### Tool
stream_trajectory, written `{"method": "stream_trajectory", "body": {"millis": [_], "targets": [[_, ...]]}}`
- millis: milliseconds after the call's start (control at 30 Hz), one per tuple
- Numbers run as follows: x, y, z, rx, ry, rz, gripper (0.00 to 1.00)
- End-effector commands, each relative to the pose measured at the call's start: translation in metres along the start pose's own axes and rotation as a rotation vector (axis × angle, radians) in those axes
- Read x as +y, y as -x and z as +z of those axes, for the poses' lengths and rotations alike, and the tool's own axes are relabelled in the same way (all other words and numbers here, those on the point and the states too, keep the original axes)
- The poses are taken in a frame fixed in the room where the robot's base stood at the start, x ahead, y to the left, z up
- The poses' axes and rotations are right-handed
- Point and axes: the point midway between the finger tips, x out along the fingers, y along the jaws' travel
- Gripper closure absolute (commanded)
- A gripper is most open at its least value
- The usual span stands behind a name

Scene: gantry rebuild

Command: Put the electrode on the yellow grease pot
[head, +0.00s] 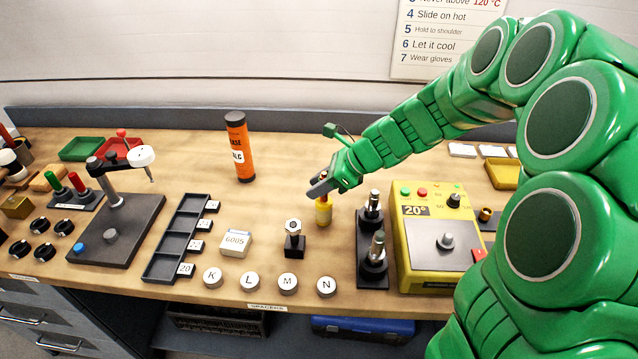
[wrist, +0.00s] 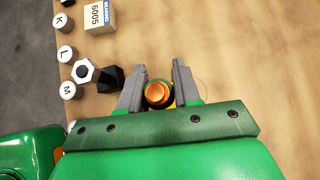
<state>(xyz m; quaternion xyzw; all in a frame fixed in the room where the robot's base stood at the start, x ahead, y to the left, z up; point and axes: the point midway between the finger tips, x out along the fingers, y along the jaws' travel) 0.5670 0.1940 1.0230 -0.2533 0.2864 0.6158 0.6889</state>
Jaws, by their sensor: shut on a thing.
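The yellow grease pot (head: 323,213) stands on the bench, directly below my gripper (head: 321,186). In the wrist view, my gripper (wrist: 159,66) has its two grey fingers on either side of a round piece with a copper-coloured top and a dark ring, apparently the electrode (wrist: 158,94). A bit of yellow shows beneath it, beside the right finger. In the head view the fingers hide most of the electrode, right at the pot's top. I cannot tell whether it touches the pot.
A dark stand with two metal-tipped pieces (head: 372,268) and a yellow machine (head: 430,235) are to the right. An orange tube (head: 239,148) stands behind left. Lettered discs (head: 287,284) line the front.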

Motion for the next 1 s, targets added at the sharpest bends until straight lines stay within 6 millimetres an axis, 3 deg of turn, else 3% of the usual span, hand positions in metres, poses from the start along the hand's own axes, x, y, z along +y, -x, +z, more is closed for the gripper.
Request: {"method": "stream_trajectory", "body": {"millis": [33,167,567,1000], "targets": [[0.000,0.000,0.000,0.000,0.000,0.000,0.63],[0.000,0.000,0.000,0.000,0.000,0.000,0.43],[0.000,0.004,0.002,0.000,0.000,-0.001,0.42],[-0.001,0.071,0.001,0.000,-0.002,-0.003,0.42]]}}
